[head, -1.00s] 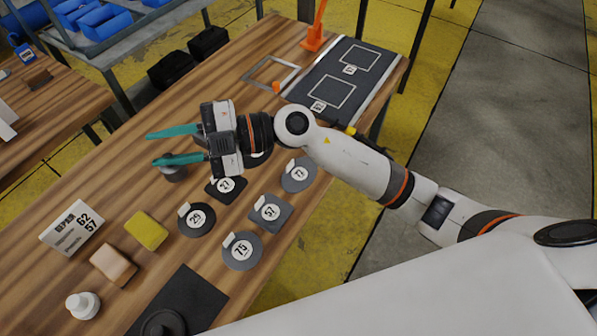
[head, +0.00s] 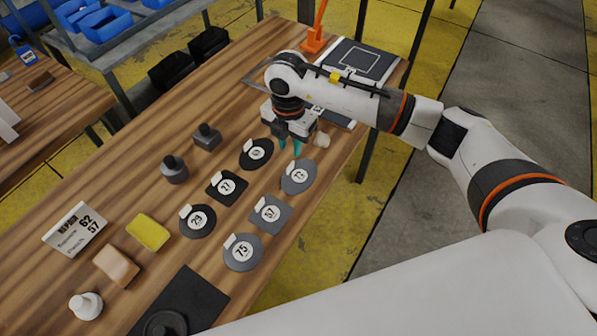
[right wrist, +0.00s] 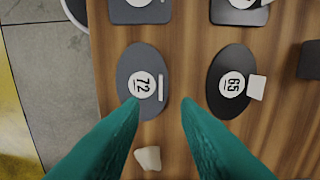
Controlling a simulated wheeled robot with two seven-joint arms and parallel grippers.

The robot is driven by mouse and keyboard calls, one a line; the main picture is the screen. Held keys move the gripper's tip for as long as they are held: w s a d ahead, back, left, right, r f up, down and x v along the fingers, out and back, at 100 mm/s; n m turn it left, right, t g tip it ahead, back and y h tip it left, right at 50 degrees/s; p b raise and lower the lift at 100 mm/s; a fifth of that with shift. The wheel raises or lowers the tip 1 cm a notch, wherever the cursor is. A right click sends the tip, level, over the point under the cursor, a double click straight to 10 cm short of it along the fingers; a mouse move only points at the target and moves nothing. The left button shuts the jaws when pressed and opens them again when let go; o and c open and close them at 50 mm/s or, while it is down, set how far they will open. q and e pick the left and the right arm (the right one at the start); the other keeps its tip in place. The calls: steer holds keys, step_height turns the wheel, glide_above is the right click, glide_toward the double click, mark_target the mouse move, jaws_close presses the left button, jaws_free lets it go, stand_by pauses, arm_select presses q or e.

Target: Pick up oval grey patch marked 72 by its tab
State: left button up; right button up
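The oval grey patch marked 72 (head: 300,181) lies flat on the wooden table near its front edge. In the right wrist view the same patch (right wrist: 130,70) shows its number sideways and a pale raised tab (right wrist: 160,88) on its right side. My right gripper (head: 290,149) points down just beyond the patch, with teal fingers apart and nothing between them. In the right wrist view the gripper (right wrist: 160,103) has its fingertips on either side of the tab's line, the tab lying a little ahead. My left gripper is not in view.
A dark oval patch marked 65 (right wrist: 228,70) lies beside it; it also shows in the head view (head: 256,153). Patches marked 27 (head: 227,187), 57 (head: 270,214), 29 (head: 197,221) and 75 (head: 243,252) lie nearby. A small pale lump (head: 322,140) sits close to the gripper.

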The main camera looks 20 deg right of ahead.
mark_target(290, 165)
steer(key=shift+f, duration=0.85)
step_height(290, 165, down, 4)
steer(key=shift+a+f+p, duration=0.1)
steer(key=shift+p, duration=0.7)
steer(key=shift+f, duration=0.6)
jaws_close()
